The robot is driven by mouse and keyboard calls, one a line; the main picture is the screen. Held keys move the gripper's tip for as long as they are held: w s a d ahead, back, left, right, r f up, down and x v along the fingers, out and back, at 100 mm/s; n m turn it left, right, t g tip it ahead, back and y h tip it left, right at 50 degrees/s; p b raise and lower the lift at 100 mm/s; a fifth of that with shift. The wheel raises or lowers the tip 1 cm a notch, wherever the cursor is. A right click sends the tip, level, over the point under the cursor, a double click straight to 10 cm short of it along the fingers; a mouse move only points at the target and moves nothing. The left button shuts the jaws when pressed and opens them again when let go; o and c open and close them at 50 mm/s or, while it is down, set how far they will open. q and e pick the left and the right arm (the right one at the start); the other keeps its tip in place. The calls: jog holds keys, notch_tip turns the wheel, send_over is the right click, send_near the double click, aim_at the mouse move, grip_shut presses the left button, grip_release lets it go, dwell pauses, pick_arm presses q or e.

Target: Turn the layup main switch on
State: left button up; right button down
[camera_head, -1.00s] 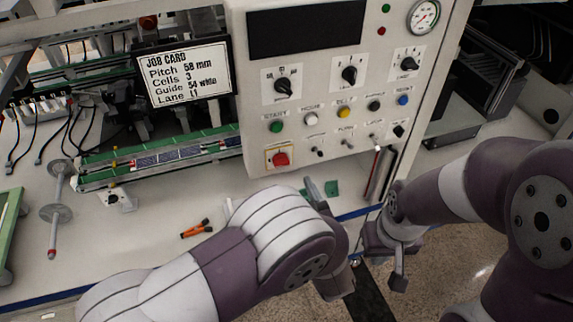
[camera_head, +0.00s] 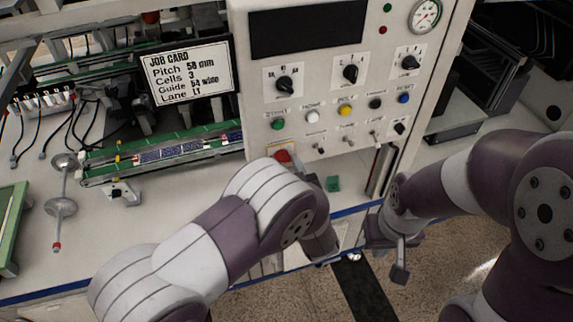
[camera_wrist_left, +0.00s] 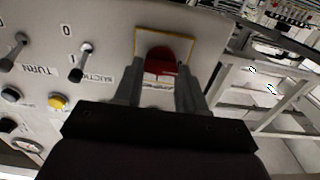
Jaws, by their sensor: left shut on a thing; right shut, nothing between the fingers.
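The layup main switch is a red knob on a yellow plate on the white control panel (camera_head: 335,115); its top (camera_head: 283,155) shows just above my left arm in the head view. In the left wrist view the red knob (camera_wrist_left: 168,62) sits between the two fingers of my left gripper (camera_wrist_left: 160,88), which is shut on it.
Dials, several coloured buttons and small toggles fill the panel above the switch. A job card (camera_head: 187,72) stands left of the panel, above a green-edged rail (camera_head: 160,155). A small green block (camera_head: 333,184) lies on the white table (camera_head: 120,235) close to my left arm.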

pick_arm(q)
jog(key=m+p, duration=0.2)
jog(key=m, duration=0.1)
jog(key=shift+r+m, duration=0.15)
jog(key=shift+m, duration=0.25)
jog(key=m+p, duration=0.2)
jog(key=m, duration=0.3)
jog(key=shift+d+m, duration=0.15)
jog(key=shift+m, duration=0.15)
jog(key=m+p, duration=0.1)
jog(key=m, duration=0.3)
jog(key=shift+w, duration=0.1)
jog(key=shift+f+m+p, duration=0.15)
jog(key=shift+m+p, duration=0.25)
jog(key=shift+m, duration=0.75)
jog(key=shift+f+m+p, duration=0.15)
jog(key=shift+m+p, duration=0.25)
jog(key=shift+m, duration=0.75)
jog(key=o, duration=1.1)
jog(key=shift+c, duration=0.2)
jog(key=shift+f, duration=0.1)
